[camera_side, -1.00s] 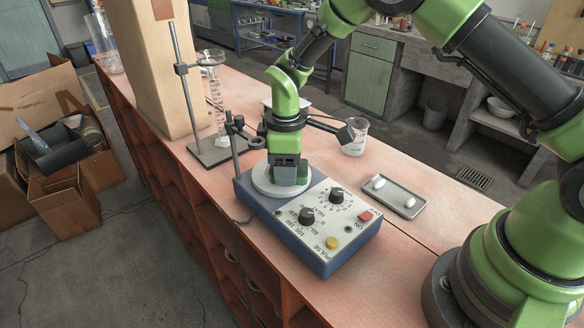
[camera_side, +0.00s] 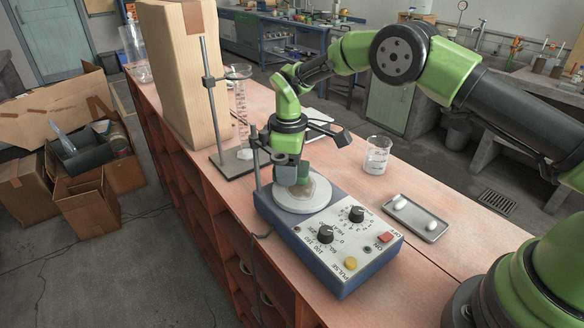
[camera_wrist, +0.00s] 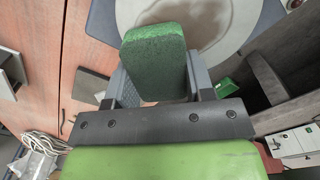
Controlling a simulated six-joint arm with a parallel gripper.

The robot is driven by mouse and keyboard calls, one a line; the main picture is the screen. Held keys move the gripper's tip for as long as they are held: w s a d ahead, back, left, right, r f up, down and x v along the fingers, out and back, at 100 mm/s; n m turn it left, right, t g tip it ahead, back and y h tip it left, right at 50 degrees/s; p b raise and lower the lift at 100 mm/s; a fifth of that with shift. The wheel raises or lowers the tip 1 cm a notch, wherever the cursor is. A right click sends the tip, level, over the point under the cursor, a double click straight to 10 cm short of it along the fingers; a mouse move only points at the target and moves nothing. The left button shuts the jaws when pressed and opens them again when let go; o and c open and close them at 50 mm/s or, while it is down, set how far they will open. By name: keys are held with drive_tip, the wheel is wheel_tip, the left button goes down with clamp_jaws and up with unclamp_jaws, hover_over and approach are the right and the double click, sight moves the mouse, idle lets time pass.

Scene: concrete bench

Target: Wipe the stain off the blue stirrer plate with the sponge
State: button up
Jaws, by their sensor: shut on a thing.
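My gripper (camera_side: 291,172) is shut on a green sponge (camera_wrist: 153,55). One finger stands on each side of it in the wrist view. In the side view, the sponge (camera_side: 304,173) is partly hidden by the gripper and sits at the back of the round, pale plate (camera_side: 290,200) on the blue stirrer (camera_side: 343,287). I cannot tell whether it touches the plate. A brownish stain (camera_side: 320,187) shows on the plate beside the sponge. In the wrist view, the stain (camera_wrist: 208,16) lies just beyond the sponge.
A support rod and clamp stand close to the stirrer's back left. A glass beaker (camera_side: 377,155) stands behind it, and a grey tray (camera_side: 416,219) with white stir bars lies to its right.

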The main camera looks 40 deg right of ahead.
sight(311, 201)
drive_tip(key=shift+s+f, duration=0.2)
drive_tip(key=shift+s, duration=3.65)
drive_tip(key=shift+a+r, duration=0.15)
drive_tip(key=shift+a, duration=0.15)
drive_tip(key=shift+w, duration=2.6)
drive_tip(key=shift+c, duration=0.3)
drive_tip(key=shift+w+a, duration=0.15)
drive_tip(key=shift+w, duration=0.9)
drive_tip(key=shift+c, duration=0.2)
drive_tip(key=shift+w, duration=0.25)
drive_tip(key=shift+c, duration=0.5)
drive_tip(key=shift+s+r, duration=0.1)
drive_tip(key=shift+s, duration=3.85)
